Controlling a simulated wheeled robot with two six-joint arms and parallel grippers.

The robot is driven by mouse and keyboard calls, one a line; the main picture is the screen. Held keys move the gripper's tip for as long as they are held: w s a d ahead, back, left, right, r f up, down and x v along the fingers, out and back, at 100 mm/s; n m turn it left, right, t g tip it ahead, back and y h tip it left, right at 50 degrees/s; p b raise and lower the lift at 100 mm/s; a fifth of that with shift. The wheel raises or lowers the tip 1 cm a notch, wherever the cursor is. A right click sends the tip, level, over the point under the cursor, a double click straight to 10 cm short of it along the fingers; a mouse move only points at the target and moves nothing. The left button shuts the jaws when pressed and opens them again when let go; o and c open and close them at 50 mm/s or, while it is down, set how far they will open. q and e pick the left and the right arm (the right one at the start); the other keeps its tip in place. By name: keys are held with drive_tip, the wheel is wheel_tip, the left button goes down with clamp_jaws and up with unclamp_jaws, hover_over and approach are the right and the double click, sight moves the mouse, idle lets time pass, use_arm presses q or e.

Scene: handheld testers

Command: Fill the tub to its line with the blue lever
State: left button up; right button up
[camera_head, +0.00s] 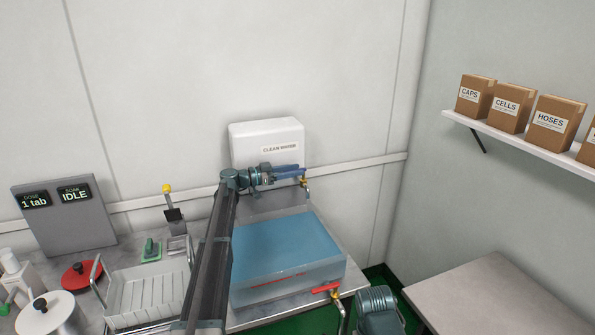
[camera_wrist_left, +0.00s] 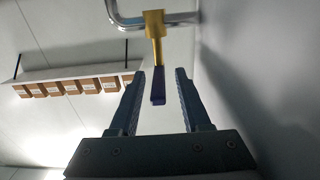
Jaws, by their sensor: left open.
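The clear tub (camera_head: 335,268) stands under the white clean-water tank (camera_head: 267,145) and holds blue water (camera_head: 285,245). Red marking shows low on its front wall; I cannot tell exactly how the water stands to the line. The brass tap (camera_head: 304,181) is at the tank's right side. My left gripper (camera_head: 288,172) is open at the blue lever, in front of the tank. In the left wrist view, the blue lever (camera_wrist_left: 158,85) hangs from the brass tap (camera_wrist_left: 154,24) between the open fingers (camera_wrist_left: 159,95); contact is not clear. My right gripper's fingers are not visible.
A red-handled valve (camera_head: 325,288) sits at the tub's front right corner. A white basket (camera_head: 145,293), a red disc (camera_head: 80,275) and a yellow-knobbed lever (camera_head: 168,190) are left of my arm. A panel (camera_head: 65,215) reads "1 tab" and "IDLE". A bare table (camera_head: 490,300) is at right.

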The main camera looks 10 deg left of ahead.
use_arm(q)
drive_tip(key=v, duration=1.2)
drive_tip(key=shift+a, duration=0.1)
drive_tip(key=shift+s+f, duration=0.1)
